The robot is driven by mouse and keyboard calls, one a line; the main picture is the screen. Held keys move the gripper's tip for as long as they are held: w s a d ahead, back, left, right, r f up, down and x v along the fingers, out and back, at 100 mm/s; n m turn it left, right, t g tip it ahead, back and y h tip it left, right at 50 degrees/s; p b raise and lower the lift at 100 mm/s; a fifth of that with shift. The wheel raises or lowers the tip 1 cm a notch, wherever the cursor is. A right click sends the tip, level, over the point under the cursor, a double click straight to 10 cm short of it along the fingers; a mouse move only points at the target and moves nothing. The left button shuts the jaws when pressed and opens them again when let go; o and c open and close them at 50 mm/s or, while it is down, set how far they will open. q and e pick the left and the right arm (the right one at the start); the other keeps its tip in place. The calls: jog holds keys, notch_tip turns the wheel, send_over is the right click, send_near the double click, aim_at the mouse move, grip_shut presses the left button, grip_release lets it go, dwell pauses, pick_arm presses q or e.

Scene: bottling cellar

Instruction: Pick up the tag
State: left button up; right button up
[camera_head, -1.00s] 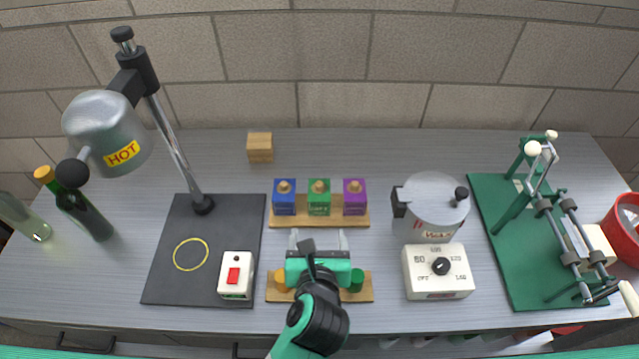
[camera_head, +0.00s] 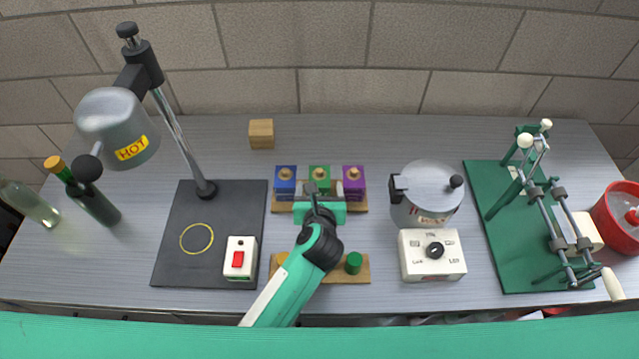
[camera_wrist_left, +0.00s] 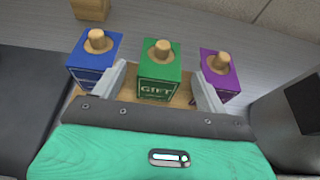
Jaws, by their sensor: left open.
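A green box marked GIFT (camera_wrist_left: 158,78), topped by a round wooden knob, stands between a blue box (camera_wrist_left: 92,58) and a purple box (camera_wrist_left: 220,75). The boxes sit on a wooden rack, also in the head view (camera_head: 364,209). My left gripper (camera_head: 320,191) is over this rack, open and pointing at the boxes. In the left wrist view its fingers (camera_wrist_left: 161,70) are on either side of the green box, with a gap visible between them. No separate loose tag is clear to me. My right gripper is not in view.
A front rack (camera_head: 336,270) with coloured knobs lies partly under my left arm. A switch box (camera_head: 240,259) on a black plate (camera_head: 180,262) is left. A steel pot (camera_head: 425,195) and dial box (camera_head: 432,262) are right. A wooden block (camera_head: 261,134) stands behind.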

pick_arm(q)
jog(key=shift+w+f, duration=0.3)
jog(key=shift+w, duration=0.3)
jog(key=c, duration=0.7)
jog(key=shift+c, duration=0.2)
jog(key=shift+r, duration=0.15)
